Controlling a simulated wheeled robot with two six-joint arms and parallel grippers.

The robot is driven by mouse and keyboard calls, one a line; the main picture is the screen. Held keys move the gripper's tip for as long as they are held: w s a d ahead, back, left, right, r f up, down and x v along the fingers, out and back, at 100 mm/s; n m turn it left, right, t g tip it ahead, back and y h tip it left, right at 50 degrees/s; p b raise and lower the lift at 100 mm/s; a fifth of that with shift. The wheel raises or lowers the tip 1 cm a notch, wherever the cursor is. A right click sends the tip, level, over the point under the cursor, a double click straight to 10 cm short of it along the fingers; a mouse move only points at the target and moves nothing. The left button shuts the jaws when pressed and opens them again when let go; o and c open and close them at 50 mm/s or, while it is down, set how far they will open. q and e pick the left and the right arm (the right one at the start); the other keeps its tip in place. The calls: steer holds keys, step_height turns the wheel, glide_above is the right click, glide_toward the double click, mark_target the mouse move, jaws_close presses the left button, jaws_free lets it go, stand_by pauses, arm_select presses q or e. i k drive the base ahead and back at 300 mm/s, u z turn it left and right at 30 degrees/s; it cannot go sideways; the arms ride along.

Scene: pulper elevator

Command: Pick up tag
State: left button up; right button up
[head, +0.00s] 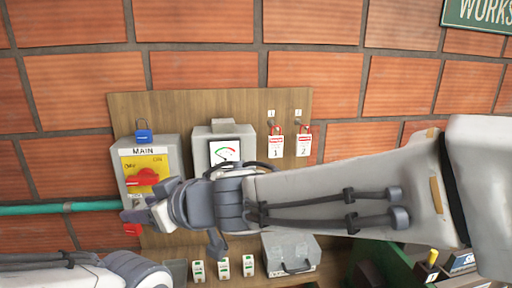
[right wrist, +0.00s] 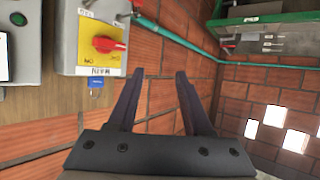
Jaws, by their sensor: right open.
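Two white tags with red tops, tag 1 (head: 276,146) and tag 2 (head: 304,145), hang from hooks on the wooden board (head: 180,104) in the head view. My right gripper (head: 136,213) is in front of the lower part of the MAIN switch box (head: 140,152), well left of the tags. In the right wrist view its two dark fingers (right wrist: 160,73) are apart with nothing between them. That view is upside down and shows the switch box with its red handle (right wrist: 107,45) left of the fingers. The tags are not in that view. My left gripper is not in view.
A blue padlock (head: 143,136) is on top of the switch box. A meter box (head: 225,149) stands between it and the tags. A green pipe (head: 40,209) runs along the brick wall.

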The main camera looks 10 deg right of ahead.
mark_target(275, 143)
steer(key=u, duration=2.2)
steer(key=i, duration=1.65)
steer(key=z, duration=4)
steer(key=i, duration=1)
steer(key=z, duration=0.05)
